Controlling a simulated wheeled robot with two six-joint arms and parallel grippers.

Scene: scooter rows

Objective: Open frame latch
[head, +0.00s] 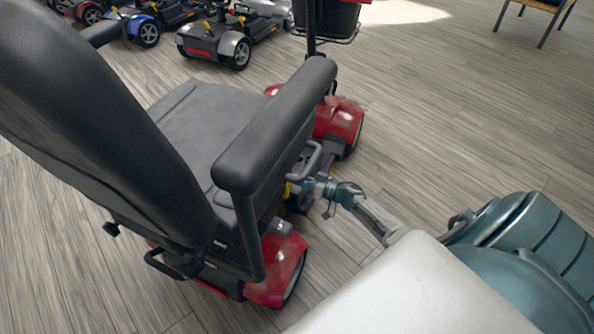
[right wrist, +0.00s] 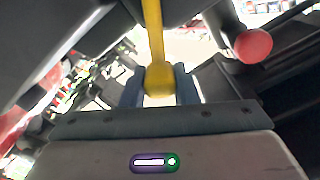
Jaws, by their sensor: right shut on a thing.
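A red mobility scooter with a black seat (head: 190,130) stands in front of me on the floor. A yellow lever, which looks like the frame latch (head: 287,190), shows low beside the seat, under the armrest; most of it is hidden in the head view. My right gripper (head: 310,186) reaches in at that spot from the right. In the right wrist view, the yellow lever (right wrist: 155,45) comes down from the top, and its rounded end sits between the fingers of my right gripper (right wrist: 159,85), which is shut on it. My left gripper is in neither view.
The padded armrest (head: 275,125) hangs above my right gripper. A red knob (right wrist: 253,46) is close by in the right wrist view. The red rear fender (head: 283,270) is below. More scooters (head: 220,42) stand at the back left. The wooden floor (head: 450,110) to the right is clear.

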